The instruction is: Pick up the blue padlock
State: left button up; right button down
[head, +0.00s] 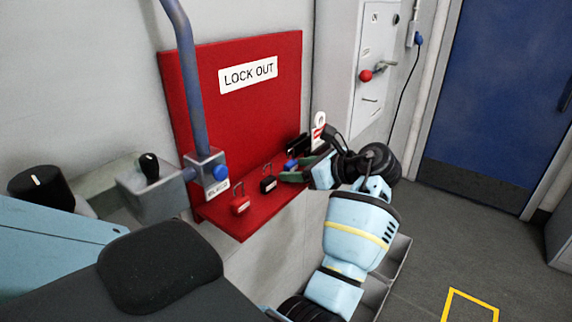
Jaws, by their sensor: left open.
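The blue padlock (291,164) is small and sits toward the right end of the red lockout board's shelf, partly hidden by my gripper. My left gripper (305,158) is open at that end of the shelf, with its fingers close to the blue padlock. I cannot tell whether they touch it. The light blue wrist comes up from the bottom of the view. My right gripper is not in view.
A red padlock (240,205) and a black padlock (268,184) stand on the shelf to the left. A green item (292,177) lies just below the blue padlock. A tag (318,130) is behind my gripper.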

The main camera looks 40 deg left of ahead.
pick_arm(q)
jog(key=shift+a+f, duration=0.1)
jog(key=shift+a, duration=0.2)
jog(key=shift+d, duration=0.15)
jog(key=shift+d, duration=0.1)
jog(key=shift+c, duration=1)
jog(key=c, duration=0.9)
jog(key=shift+a+r, duration=0.2)
jog(key=shift+r, duration=0.05)
